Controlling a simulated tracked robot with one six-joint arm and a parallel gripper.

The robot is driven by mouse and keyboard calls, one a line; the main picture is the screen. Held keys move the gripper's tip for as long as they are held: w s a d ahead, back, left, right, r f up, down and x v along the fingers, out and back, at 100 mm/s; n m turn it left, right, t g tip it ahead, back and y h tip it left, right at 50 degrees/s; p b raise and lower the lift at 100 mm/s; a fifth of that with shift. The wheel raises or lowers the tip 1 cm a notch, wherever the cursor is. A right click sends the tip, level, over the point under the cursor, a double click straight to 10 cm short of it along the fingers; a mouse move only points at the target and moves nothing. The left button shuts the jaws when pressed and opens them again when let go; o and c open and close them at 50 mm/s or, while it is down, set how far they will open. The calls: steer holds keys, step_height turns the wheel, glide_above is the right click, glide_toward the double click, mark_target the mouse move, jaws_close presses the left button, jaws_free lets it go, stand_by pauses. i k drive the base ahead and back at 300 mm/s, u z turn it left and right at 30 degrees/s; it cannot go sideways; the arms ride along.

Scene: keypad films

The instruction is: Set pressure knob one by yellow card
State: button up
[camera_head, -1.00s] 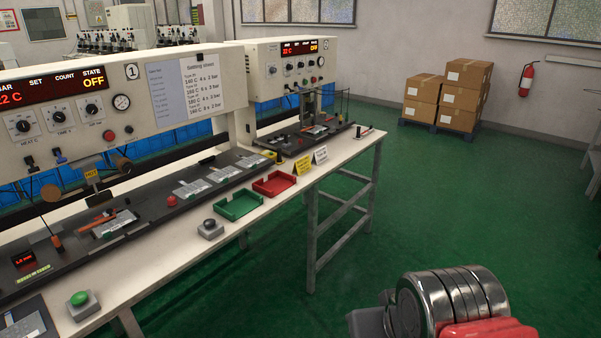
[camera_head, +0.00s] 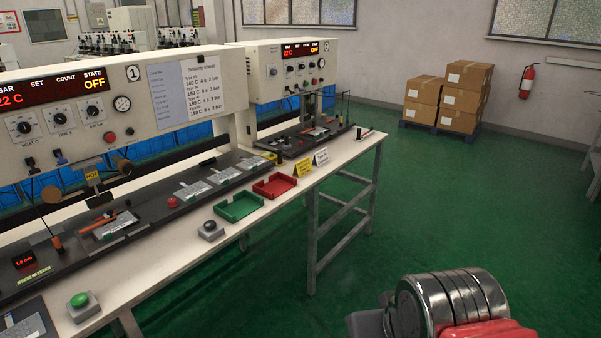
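Press one's white panel carries a "1" tag (camera_head: 133,73) and a red display (camera_head: 40,92) with 22 C and OFF. Below it sit three black-and-white knobs: the left one (camera_head: 23,127), marked like heat, the middle one (camera_head: 60,116), and the right one (camera_head: 92,109), whose label looks like air. A round gauge (camera_head: 122,103) is right of them; its needle is unreadable. My arm shows at lower right, away from the bench; my gripper is out of view.
A settings sheet (camera_head: 203,88) hangs on the panel. A green tray (camera_head: 240,207), red tray (camera_head: 274,186), white card (camera_head: 321,157) and green button (camera_head: 80,300) are along the bench. A second press (camera_head: 287,68) stands behind. The green floor (camera_head: 440,200) at right is clear.

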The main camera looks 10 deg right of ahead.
mark_target(92, 110)
steer(key=z, duration=0.65)
steer(key=i, duration=1.3)
steer(key=u, duration=1.55)
